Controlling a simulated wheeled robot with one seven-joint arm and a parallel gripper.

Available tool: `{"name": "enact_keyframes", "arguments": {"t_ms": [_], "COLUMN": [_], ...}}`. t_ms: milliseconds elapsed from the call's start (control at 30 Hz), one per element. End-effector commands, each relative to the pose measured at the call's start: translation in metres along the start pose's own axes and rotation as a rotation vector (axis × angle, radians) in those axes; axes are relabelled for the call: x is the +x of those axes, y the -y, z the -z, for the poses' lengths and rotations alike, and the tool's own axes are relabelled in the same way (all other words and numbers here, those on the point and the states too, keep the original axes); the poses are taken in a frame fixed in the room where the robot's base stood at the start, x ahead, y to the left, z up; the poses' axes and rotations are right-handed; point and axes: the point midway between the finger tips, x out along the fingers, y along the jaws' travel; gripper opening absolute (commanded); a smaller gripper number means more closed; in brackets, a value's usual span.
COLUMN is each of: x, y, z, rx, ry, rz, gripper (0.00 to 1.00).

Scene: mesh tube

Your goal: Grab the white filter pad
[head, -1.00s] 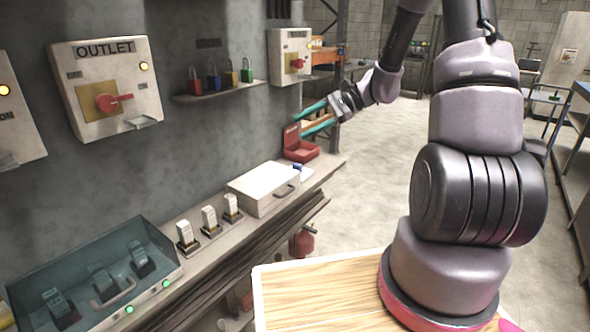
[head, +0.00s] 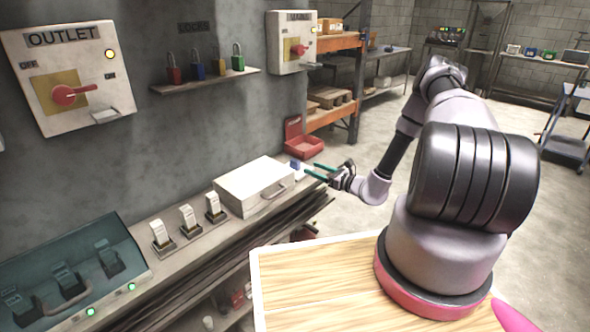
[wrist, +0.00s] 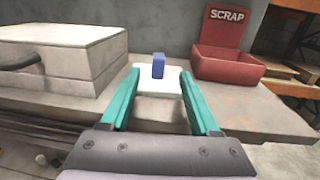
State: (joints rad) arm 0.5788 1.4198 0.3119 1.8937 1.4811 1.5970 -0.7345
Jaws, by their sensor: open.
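The white filter pad (wrist: 158,84) lies on the bench top with a small blue block (wrist: 158,64) at its far side, perhaps attached to it. In the head view the pad (head: 299,174) is a small white patch beside the blue block (head: 295,164), near the far end of the bench. My gripper (wrist: 158,74) is open and empty, its teal fingers pointing toward the pad, one on each side of it in the wrist view. The gripper (head: 310,170) also shows in the head view, close to the bench's front edge. I cannot tell the exact gap to the pad.
A white case (head: 253,187) with a handle stands left of the pad. A red SCRAP bin (wrist: 228,66) stands to its right and behind. Several white-topped devices (head: 187,219) and a glass-covered box (head: 75,265) line the bench further left.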

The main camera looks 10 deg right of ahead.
Motion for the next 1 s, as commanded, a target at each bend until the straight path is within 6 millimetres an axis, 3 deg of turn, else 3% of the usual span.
{"name": "enact_keyframes", "arguments": {"t_ms": [200,467,733,1000], "x": [0.035,0.052,0.090,0.096], "y": [-0.001,-0.001,-0.003,-0.002], "z": [-0.001,0.000,0.003,0.003], "rx": [-0.003,-0.001,-0.003,-0.001], "ry": [0.001,0.001,0.001,0.000], "rz": [-0.005,-0.004,-0.006,-0.003], "gripper": [0.62,0.62,0.62,0.62]}}
